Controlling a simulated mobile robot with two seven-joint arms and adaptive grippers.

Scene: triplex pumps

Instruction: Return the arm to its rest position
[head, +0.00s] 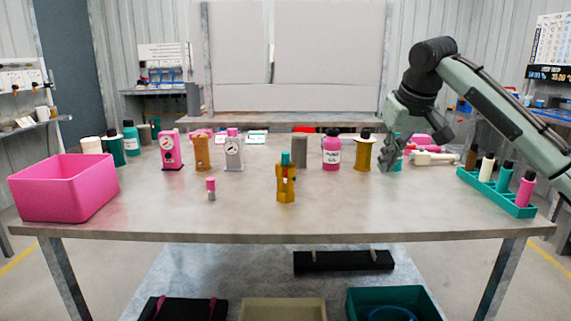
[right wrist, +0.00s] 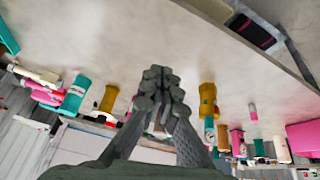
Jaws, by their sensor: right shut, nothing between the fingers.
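My right arm comes in from the right in the head view and is bent, with its right gripper (head: 388,158) pointing down over the back right of the table. The gripper also shows in the right wrist view (right wrist: 160,80), its fingertips together and nothing between them. A gold bottle (head: 363,152) stands just left of the gripper in the head view. A teal bottle (head: 398,150) stands partly hidden behind the gripper. I cannot tell whether the gripper touches either one. My left gripper is not in view.
A pink bin (head: 65,187) stands on the table's left end. A teal rack (head: 500,196) with several bottles lies at the right end. The table's (head: 380,212) front right is clear.

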